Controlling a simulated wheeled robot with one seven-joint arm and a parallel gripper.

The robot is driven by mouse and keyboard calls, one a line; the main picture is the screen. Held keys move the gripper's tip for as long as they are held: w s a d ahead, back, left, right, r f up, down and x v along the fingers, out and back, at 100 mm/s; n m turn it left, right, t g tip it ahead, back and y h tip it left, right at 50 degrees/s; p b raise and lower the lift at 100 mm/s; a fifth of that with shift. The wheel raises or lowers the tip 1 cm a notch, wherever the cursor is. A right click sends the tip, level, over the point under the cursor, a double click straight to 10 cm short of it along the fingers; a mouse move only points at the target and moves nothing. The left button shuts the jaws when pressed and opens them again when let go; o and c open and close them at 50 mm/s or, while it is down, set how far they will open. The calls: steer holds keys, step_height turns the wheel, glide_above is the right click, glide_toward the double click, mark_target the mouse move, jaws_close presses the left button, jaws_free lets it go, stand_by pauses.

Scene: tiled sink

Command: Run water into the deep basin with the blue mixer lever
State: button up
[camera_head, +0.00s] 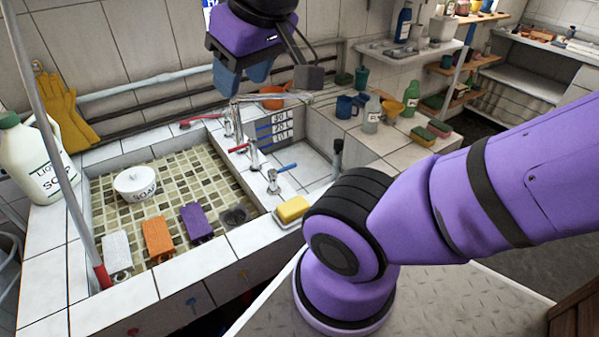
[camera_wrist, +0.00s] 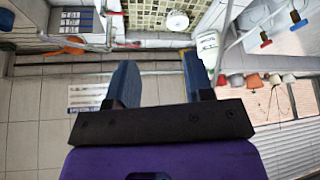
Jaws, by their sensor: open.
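The blue mixer lever (camera_head: 287,168) sits on a chrome tap at the near end of the divider between the basins. The deep basin (camera_head: 312,166) is white-tiled, right of the divider, with a litre-mark panel (camera_head: 273,128) on its wall. I cannot make out any water in it or running from the tap. My gripper (camera_head: 244,80) is open and empty, high above the back of the sink, well apart from the lever. In the wrist view its two blue fingers (camera_wrist: 160,82) stand apart with nothing between them. I cannot make out the blue mixer lever in that view.
Two red levers (camera_head: 239,149) (camera_head: 200,118) stand farther back. A yellow sponge (camera_head: 293,208) lies on the front rim near the blue lever. A dark upright object (camera_head: 337,158) stands right.

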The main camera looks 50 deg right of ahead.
steer(key=shift+c, duration=0.6)
steer(key=w+d+f+m+g, duration=0.2)
steer(key=w+d+f+m, duration=0.3)
steer(key=w, duration=0.4)
steer(key=m+g, duration=0.5)
steer(key=m, duration=1.2)
glide_above(283, 170)
steer(key=w+d, duration=0.2)
steer(key=d, duration=0.1)
step_height(283, 170, down, 25)
steer(key=shift+y, duration=0.4)
steer(key=f, duration=0.3)
steer(key=s+f, duration=0.1)
steer(key=f, duration=0.3)
steer(key=s+f, duration=0.1)
steer(key=f, duration=0.2)
steer(key=shift+a+f, duration=0.2)
jaws_close()
